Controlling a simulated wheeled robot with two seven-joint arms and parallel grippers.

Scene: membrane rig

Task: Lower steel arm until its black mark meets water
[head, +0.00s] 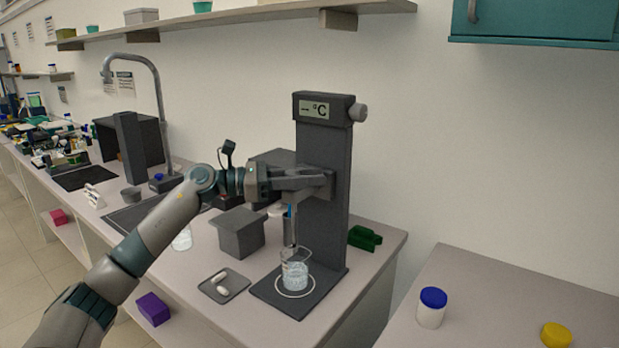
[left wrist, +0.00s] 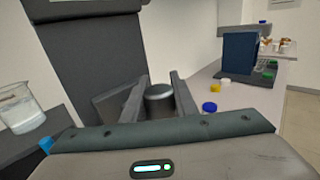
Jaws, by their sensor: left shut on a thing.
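A dark grey rig (head: 322,150) stands upright with a display on top. A glass beaker of water (head: 295,276) sits in the white ring on its base. A thin steel arm (head: 290,228) hangs upright from the rig above the beaker, its lower end near the beaker's rim. I cannot make out its black mark. My left gripper (head: 318,182) is at the rig's column, above the beaker, shut on a round dark grey knob (left wrist: 159,94). The beaker also shows at the left of the left wrist view (left wrist: 20,110). My right gripper is out of view.
A grey box (head: 238,234) and a small tray (head: 224,285) with white pieces stand left of the rig. A green object (head: 364,238) lies to its right. A blue-lidded jar (head: 431,308) and a yellow lid (head: 555,335) are on the right bench, across a gap.

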